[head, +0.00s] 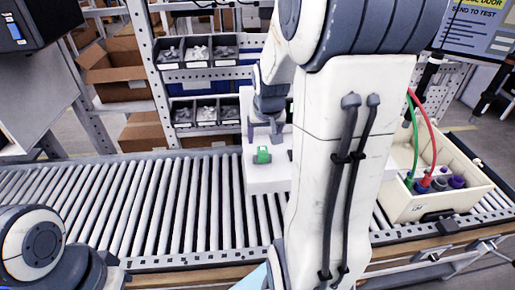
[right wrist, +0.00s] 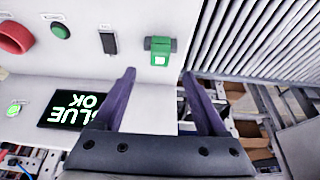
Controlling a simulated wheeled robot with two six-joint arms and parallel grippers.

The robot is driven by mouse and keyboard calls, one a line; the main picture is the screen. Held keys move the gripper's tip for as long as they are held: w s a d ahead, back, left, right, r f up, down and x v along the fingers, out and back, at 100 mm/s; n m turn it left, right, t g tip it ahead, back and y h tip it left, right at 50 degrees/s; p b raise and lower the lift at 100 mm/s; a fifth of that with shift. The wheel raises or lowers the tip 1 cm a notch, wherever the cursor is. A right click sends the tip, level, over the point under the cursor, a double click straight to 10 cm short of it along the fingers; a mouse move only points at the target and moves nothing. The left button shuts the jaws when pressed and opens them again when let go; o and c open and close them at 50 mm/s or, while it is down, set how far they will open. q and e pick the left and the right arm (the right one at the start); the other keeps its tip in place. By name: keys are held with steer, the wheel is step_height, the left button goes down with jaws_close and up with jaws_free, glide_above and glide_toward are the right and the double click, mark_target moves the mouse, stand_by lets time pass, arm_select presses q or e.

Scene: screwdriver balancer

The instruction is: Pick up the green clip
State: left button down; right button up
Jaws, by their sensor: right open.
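The green clip (head: 263,155) sits on the white box (head: 262,180) standing on the roller conveyor. In the right wrist view the clip (right wrist: 161,46) is fixed on or resting against the white panel (right wrist: 85,25), with a pale lower part. My right gripper (head: 264,133) is just above the clip in the head view. In the right wrist view its two purple fingers (right wrist: 158,78) are spread apart with nothing between them, and the clip lies beyond the tips. My left gripper is out of view; only part of the left arm shows.
A red button (right wrist: 14,37), a green button (right wrist: 60,30), a black slot (right wrist: 108,42) and a "BLUE OK" display (right wrist: 75,110) are on the panel. A cream bin (head: 440,205) with cables stands right. Conveyor rollers (head: 130,205) are clear at left. My right arm hides the centre.

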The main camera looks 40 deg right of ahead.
mark_target(262, 147)
steer(key=x, duration=0.2)
steer(key=shift+w+f, duration=0.1)
steer(key=shift+f, duration=0.2)
steer(key=shift+w+d+f+p, duration=0.25)
steer(key=shift+f+p, duration=0.25)
steer(key=shift+p, duration=0.15)
steer(key=p+x, duration=0.1)
steer(key=x, duration=0.3)
steer(key=shift+w+d, duration=0.1)
jaws_close()
